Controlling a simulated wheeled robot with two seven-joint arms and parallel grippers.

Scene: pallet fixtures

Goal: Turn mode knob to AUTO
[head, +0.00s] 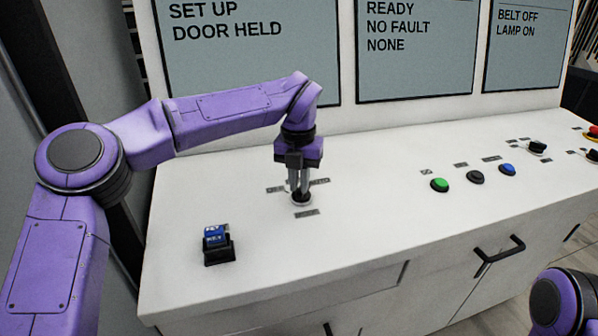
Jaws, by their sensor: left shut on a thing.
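The mode knob (301,197) is a dark knob on a pale round base on the white sloping console top. Small labels surround it, too small to read here. My left gripper (300,187) points straight down over the knob and is shut on it. The fingers hide most of the knob, so I cannot tell which label it points to. My right gripper is out of view; only a purple part of my right arm shows at the lower right corner.
A blue-topped key-like block (216,238) in a black holder stands at the console's front left. Green (439,185), black (475,177) and blue (507,169) buttons sit to the right, with more knobs beyond. Screens behind read "SET UP DOOR HELD", "READY NO FAULT NONE" and "BELT OFF LAMP ON".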

